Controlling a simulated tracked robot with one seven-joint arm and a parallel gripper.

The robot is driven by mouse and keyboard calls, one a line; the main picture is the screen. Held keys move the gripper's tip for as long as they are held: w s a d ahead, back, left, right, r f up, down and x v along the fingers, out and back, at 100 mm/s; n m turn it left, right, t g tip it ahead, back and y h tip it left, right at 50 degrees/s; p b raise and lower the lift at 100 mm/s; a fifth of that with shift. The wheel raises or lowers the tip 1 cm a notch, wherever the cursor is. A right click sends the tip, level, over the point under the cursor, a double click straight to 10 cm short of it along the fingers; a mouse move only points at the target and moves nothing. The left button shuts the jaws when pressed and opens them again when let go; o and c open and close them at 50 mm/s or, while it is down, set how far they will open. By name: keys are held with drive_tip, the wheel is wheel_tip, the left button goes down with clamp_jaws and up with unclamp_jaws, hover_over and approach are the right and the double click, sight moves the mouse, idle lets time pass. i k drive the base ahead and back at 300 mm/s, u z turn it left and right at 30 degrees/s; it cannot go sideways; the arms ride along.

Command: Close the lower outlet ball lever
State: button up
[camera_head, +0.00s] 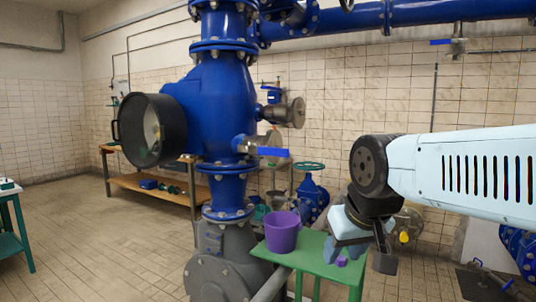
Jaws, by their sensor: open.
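A blue ball lever (272,152) sticks out to the right, about level, from a small metal valve (246,147) low on the big blue pipe body (225,95). Another blue lever (440,42) is on a small valve under the overhead pipe at the upper right. My gripper (362,257) hangs below my arm's wrist, to the right of the lower lever and lower in the picture. It is open and clear of both levers. Its fingertips are partly hidden, and I see nothing held in it.
A purple bucket (281,232) stands on a green table (310,258) below the lower lever. A small purple object (341,262) shows near my gripper. A wooden bench (150,184) is behind at the left. Tiled floor lies open at left.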

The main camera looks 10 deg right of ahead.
sight(280, 152)
drive_tip(key=z, duration=0.05)
drive_tip(key=k, duration=0.65)
drive_tip(key=z, duration=0.35)
drive_tip(key=i, duration=0.55)
drive_tip(key=z, duration=0.45)
drive_tip(key=i, duration=1.1)
drive_tip(key=u, duration=0.75)
